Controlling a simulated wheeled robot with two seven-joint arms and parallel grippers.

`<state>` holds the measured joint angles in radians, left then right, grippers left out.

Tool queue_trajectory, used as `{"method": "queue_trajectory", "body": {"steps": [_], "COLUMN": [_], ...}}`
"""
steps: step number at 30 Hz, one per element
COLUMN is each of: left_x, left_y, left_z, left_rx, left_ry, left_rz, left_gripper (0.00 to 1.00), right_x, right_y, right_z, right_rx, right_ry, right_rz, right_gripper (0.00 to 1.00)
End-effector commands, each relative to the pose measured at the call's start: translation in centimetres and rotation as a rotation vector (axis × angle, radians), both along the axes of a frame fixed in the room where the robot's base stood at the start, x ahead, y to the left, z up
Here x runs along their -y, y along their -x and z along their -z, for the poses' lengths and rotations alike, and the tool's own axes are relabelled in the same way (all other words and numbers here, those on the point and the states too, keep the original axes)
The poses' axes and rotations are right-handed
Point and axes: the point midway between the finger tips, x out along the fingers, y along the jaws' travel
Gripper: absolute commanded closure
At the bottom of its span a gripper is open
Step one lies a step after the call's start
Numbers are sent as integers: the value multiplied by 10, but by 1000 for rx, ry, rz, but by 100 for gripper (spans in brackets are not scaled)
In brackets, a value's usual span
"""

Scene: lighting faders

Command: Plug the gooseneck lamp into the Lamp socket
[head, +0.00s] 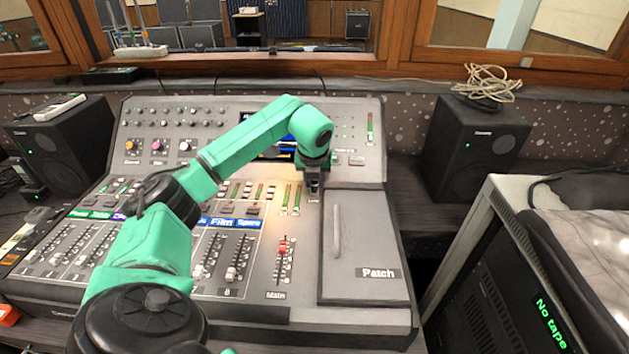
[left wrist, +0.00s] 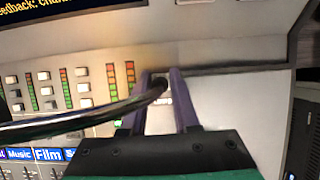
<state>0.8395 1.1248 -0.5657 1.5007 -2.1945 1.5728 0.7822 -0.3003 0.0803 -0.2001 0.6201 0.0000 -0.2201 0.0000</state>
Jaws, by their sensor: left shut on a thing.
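My left gripper (head: 314,188) is over the mixing console, near the top edge of the Patch lid. In the left wrist view its two fingers (left wrist: 162,88) are shut on the gooseneck lamp (left wrist: 75,119), a dark shiny bent tube coming in from the left. The tube's end sits between the fingertips, close to the console surface. A small pale label shows between the fingers but I cannot read it. The Lamp socket is not visible; I cannot tell whether the lamp's end is touching it. In the head view my arm and gripper hide most of the lamp. My right gripper is out of view.
The console (head: 290,313) has rows of faders and a red Main fader (head: 283,247). The Patch lid (head: 365,290) is shut, with a raised handle (head: 336,232). Speakers stand at left (head: 62,150) and right (head: 470,150). A rack showing "No tape" (head: 549,322) is at lower right.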

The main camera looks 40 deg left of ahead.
Motion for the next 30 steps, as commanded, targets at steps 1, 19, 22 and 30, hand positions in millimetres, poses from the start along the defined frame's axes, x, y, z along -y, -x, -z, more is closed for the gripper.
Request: {"method": "queue_trajectory", "body": {"steps": [1, 19, 22, 30], "left_x": [0, 2, 3, 4], "left_y": [0, 1, 1, 1], "left_z": [3, 6, 6, 6], "left_rx": [-3, -10, -9, -9], "left_ry": [-1, 2, 3, 5], "left_rz": [0, 3, 5, 7], "left_gripper": [100, 36, 36, 36], "right_x": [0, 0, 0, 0], "right_y": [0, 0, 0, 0], "right_z": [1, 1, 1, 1], "right_rx": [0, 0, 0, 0], "right_ry": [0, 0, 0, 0], "right_rz": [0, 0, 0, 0], "right_gripper": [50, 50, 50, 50]}}
